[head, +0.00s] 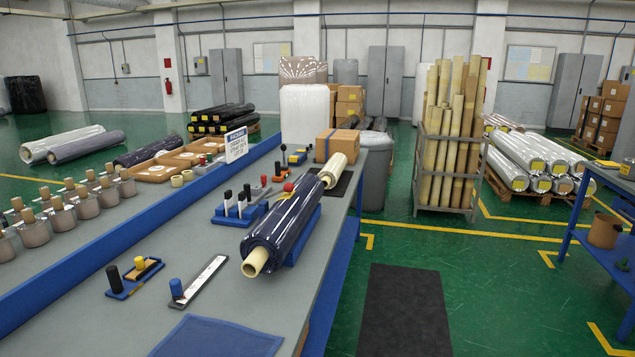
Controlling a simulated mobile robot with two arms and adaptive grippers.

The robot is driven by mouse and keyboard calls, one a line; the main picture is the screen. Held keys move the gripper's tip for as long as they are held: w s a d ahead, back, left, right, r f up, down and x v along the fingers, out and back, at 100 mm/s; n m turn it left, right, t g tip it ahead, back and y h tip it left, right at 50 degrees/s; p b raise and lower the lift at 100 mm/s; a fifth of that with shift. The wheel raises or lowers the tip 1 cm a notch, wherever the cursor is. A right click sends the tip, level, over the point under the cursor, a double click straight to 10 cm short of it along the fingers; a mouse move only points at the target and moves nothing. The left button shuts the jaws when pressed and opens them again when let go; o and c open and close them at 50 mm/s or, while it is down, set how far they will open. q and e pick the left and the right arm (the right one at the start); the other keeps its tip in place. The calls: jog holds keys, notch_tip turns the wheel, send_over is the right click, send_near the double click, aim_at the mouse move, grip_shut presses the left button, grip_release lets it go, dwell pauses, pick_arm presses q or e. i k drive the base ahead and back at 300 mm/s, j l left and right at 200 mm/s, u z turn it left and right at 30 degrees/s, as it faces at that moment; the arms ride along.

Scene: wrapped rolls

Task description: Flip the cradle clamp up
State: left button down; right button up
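A dark-wrapped roll (282,222) with a pale cardboard core (255,262) lies on a blue cradle (303,238) on the grey workbench. A red ball knob (288,187) shows at the roll's left side, near a yellow mark across the wrap. It may belong to the cradle clamp, but the clamp's arm is mostly hidden or too small to make out, so I cannot tell its position. Neither of my grippers is in the head view.
A blue holder with upright black-topped tools (238,208) stands left of the roll. A yellow-knobbed blue tool (137,275), a blue-knobbed white bar (197,282) and a blue mat (220,338) lie nearer. A pale-cored roll (338,170) and cardboard box (337,144) are behind.

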aim_at(288, 188)
jog(key=i+l+z, duration=0.15)
jog(key=i+l, duration=0.55)
jog(key=i+l+z, duration=0.1)
jog(key=i+l, duration=0.45)
jog(key=i, duration=0.3)
